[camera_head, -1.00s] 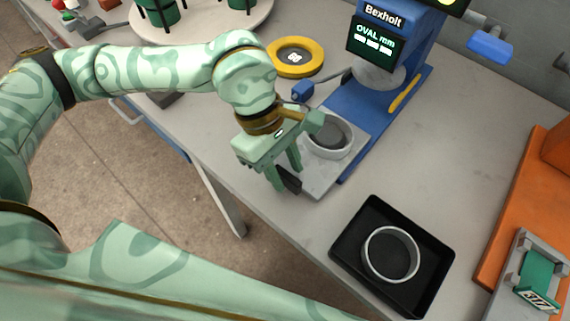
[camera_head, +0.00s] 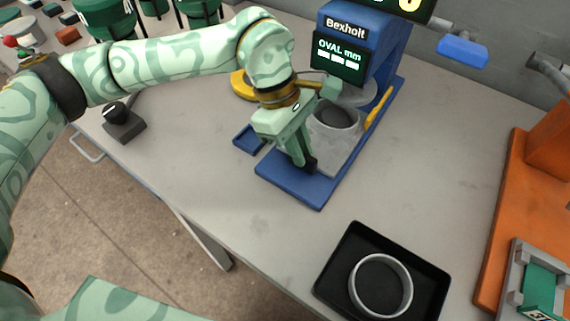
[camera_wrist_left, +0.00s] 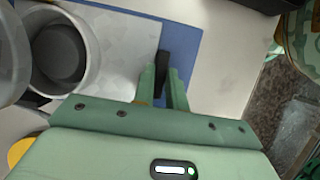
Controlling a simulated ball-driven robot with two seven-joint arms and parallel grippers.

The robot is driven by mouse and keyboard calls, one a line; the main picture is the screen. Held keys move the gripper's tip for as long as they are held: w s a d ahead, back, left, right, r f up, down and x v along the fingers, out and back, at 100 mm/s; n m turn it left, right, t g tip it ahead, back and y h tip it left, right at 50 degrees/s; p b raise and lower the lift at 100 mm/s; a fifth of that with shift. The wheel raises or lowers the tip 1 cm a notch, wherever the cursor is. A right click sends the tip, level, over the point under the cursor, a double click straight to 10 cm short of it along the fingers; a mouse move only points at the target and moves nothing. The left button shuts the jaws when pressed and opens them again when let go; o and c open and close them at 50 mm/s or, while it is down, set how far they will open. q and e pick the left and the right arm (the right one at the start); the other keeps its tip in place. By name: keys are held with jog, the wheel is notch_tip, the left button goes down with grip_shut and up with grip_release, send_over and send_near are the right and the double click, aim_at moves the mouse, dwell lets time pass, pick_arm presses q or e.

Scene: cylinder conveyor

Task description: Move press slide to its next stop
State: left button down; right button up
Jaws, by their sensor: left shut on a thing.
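The blue Bexholt press (camera_head: 345,25) stands at the back of the table on a long blue base (camera_head: 315,193). Its grey slide plate (camera_head: 343,158) lies on the base with a light ring-shaped part (camera_head: 338,127) on it, partly under the press head. My left gripper (camera_head: 306,162) is at the plate's near edge, shut on the black slide handle. The wrist view shows the handle (camera_wrist_left: 163,66) between the fingertips (camera_wrist_left: 166,92), with the plate (camera_wrist_left: 122,45) and ring (camera_wrist_left: 85,52) to its left. My right gripper is out of view.
A black tray (camera_head: 335,283) holding a grey ring (camera_head: 381,286) lies in front. An orange fixture (camera_head: 500,235) stands right. A black knob box (camera_head: 122,122) and a shallow blue tray (camera_head: 248,138) are left. The table between press and orange fixture is clear.

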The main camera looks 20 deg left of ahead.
pick_arm(q)
jog(key=shift+w+d, duration=0.1)
jog(key=shift+w, duration=0.2)
jog(key=shift+s, duration=0.15)
jog(key=c, duration=1.4)
grip_release()
jog(key=shift+c, duration=0.2)
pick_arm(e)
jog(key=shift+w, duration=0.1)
pick_arm(q)
jog(key=shift+r, duration=0.1)
jog(key=p+v, duration=0.3)
jog(key=v, duration=1.3)
jog(key=shift+p, duration=0.35)
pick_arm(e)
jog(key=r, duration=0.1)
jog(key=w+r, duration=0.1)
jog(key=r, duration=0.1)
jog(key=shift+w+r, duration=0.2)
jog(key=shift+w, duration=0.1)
pick_arm(q)
jog(key=shift+r, duration=0.1)
